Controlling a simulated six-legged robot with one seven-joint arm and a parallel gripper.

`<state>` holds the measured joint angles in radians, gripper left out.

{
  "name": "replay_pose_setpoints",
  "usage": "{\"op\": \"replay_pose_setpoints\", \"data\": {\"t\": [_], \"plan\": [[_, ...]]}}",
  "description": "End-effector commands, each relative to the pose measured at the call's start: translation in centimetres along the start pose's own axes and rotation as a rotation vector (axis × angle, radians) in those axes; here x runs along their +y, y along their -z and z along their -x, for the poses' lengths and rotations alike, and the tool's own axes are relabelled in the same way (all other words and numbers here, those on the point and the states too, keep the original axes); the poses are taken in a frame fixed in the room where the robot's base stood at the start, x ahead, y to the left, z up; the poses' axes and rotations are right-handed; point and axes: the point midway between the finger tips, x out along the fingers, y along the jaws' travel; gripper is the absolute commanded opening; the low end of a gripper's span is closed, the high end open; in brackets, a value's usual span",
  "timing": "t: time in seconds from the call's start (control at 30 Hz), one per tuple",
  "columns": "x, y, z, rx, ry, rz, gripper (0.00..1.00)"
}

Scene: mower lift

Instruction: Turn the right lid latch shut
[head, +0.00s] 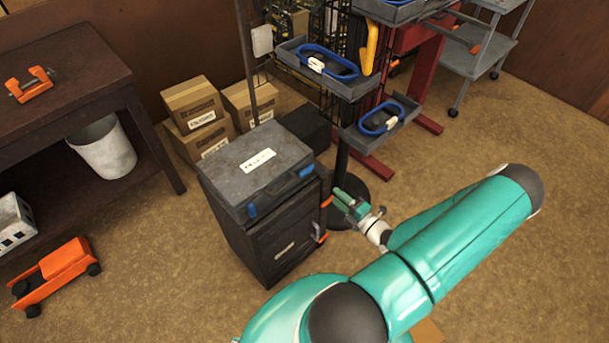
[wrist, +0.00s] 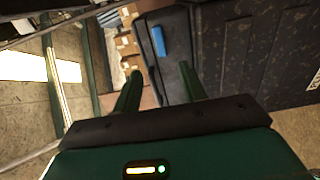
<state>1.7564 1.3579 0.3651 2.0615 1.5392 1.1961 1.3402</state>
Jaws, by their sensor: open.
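The dark grey case (head: 250,160) with a white label lies closed on top of a black cabinet (head: 275,240). The right lid latch (head: 304,171) is a small blue tab at the right end of the case's front edge. The left latch (head: 252,210) is a blue tab at the front left. My gripper (head: 340,199) is to the right of the cabinet, below and apart from the right latch. In the wrist view my gripper (wrist: 159,70) is open and empty. A blue latch (wrist: 158,41) lies ahead, beyond and between the fingertips, apparently the right one.
A black post stand with grey trays (head: 350,135) holding blue-rimmed items rises close behind my gripper. Cardboard boxes (head: 195,105) stand behind the cabinet. A wooden table (head: 60,75) is at left, with an orange cart (head: 62,268) on the floor.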

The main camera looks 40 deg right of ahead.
Motion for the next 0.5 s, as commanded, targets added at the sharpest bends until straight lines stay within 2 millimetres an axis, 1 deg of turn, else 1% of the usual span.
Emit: {"op": "replay_pose_setpoints", "data": {"t": [0.17, 0.5], "plan": [[0.1, -0.1, -2.6, 0.005, -0.002, 0.002, 0.42], [0.1, 0.3, -9.6, 0.01, -0.001, 0.004, 0.42]]}}
